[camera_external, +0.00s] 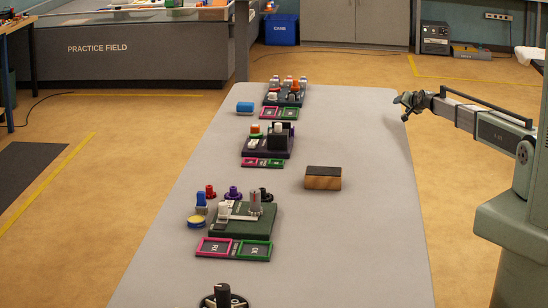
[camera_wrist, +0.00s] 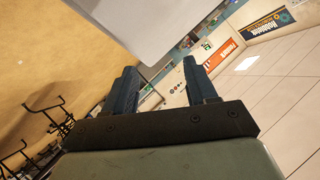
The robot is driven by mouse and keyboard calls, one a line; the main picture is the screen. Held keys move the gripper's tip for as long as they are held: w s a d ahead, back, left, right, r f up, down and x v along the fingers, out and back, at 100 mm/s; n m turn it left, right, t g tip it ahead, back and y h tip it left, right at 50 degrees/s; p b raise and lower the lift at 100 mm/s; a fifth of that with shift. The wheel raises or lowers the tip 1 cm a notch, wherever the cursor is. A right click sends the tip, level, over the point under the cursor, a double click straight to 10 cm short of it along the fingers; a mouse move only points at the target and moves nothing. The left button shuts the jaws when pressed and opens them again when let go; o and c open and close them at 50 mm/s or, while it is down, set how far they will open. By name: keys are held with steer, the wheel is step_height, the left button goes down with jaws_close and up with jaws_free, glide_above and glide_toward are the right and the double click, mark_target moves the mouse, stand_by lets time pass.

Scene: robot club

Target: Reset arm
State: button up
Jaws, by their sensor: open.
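My arm reaches in from the right in the external view. My gripper (camera_external: 403,101) is at the right edge of the long grey table (camera_external: 370,240), near its far right corner, apart from everything on the table. In the wrist view my gripper (camera_wrist: 158,85) shows its two dark fingers spread apart with nothing between them. The wrist camera looks out over the room, with a pale table edge (camera_wrist: 140,25) at the top.
The table's right side is clear.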

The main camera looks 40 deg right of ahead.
steer(key=s+d+f+g, duration=0.2)
steer(key=s+d+f, duration=0.25)
steer(key=s, duration=0.25)
steer(key=s+a+f+n+g+y, duration=0.2)
steer(key=s+a+f+n+g, duration=0.15)
steer(key=s+a+f, duration=0.95)
steer(key=s+a+f+n+g+y, duration=0.2)
steer(key=s+a+f+g+y, duration=0.15)
steer(key=s+a+f, duration=0.95)
steer(key=s+a+f+n+g, duration=0.1)
steer(key=s+a+f+g, duration=0.1)
steer(key=s+a+f, duration=0.3)
steer(key=s+a+f+n+g, duration=0.1)
steer(key=s+a+f+g, duration=0.1)
steer(key=s+a, duration=0.35)
steer(key=s+a+f+n+g, duration=0.1)
steer(key=s+a+f+g, duration=0.15)
steer(key=s, duration=0.45)
steer(key=s+a+n+g, duration=0.1)
steer(key=s+a+g, duration=0.1)
steer(key=s, duration=0.7)
steer(key=s+a+n+g, duration=0.2)
steer(key=s, duration=0.8)
steer(key=shift+r+h, duration=0.15)
steer(key=shift+h, duration=0.3)
steer(key=shift+w, duration=0.1)
steer(key=shift+c, duration=0.3)
